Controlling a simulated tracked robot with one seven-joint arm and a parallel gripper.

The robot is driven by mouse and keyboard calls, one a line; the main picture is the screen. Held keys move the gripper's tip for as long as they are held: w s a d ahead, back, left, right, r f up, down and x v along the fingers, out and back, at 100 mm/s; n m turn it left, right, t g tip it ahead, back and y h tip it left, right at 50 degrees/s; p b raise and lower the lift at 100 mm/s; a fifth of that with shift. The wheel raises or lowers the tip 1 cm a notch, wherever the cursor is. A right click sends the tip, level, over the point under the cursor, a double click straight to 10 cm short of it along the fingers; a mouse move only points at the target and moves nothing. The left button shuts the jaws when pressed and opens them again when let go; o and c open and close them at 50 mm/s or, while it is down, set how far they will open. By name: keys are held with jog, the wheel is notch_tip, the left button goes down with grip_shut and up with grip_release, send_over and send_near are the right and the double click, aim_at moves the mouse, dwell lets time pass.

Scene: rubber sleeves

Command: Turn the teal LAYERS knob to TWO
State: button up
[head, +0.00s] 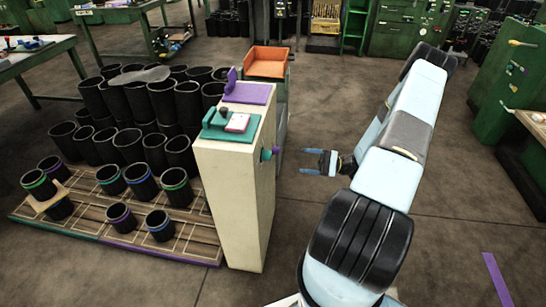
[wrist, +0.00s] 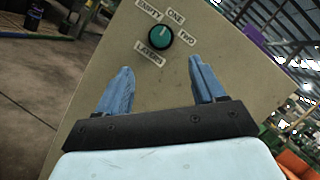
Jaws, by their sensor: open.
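The teal LAYERS knob (wrist: 158,42) is on the face of a pale cabinet, ahead of my gripper. Around it are the labels EMPTY, ONE and TWO, with LAYERS beside it. A small light mark shows near its top, toward EMPTY and ONE; which it points at is hard to tell. In the head view the teal knob (head: 265,155) sits on the cabinet's right side. My gripper (head: 304,162) is open and empty, with its blue fingers toward the cabinet and a gap to the knob. In the wrist view the knob shows beyond the spread fingertips (wrist: 162,66).
The pale cabinet (head: 233,195) carries a teal pad and a purple piece on top. Black sleeves stand to its left on a floor rack. An orange tray (head: 266,63) is behind. The floor right of the cabinet is clear around my arm.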

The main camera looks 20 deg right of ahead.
aim_at(267, 155)
jog(key=x, duration=1.3)
jog(key=shift+a, duration=0.35)
jog(key=shift+r, duration=0.1)
jog(key=shift+c, duration=0.2)
jog(key=c, duration=1)
jog(key=shift+m, duration=0.5)
jog(key=shift+s+m+t+h, duration=0.1)
jog(key=shift+m+t+h, duration=0.1)
jog(key=shift+m+t, duration=1.3)
jog(key=shift+m+t+h, duration=0.2)
jog(key=shift+m+t, duration=0.3)
jog(key=shift+m, duration=1.85)
jog(key=shift+s+m+t+h, duration=0.1)
jog(key=shift+m+t+h, duration=0.1)
jog(key=shift+m+t, duration=1.3)
jog(key=shift+m+g, duration=0.5)
jog(key=shift+m, duration=0.25)
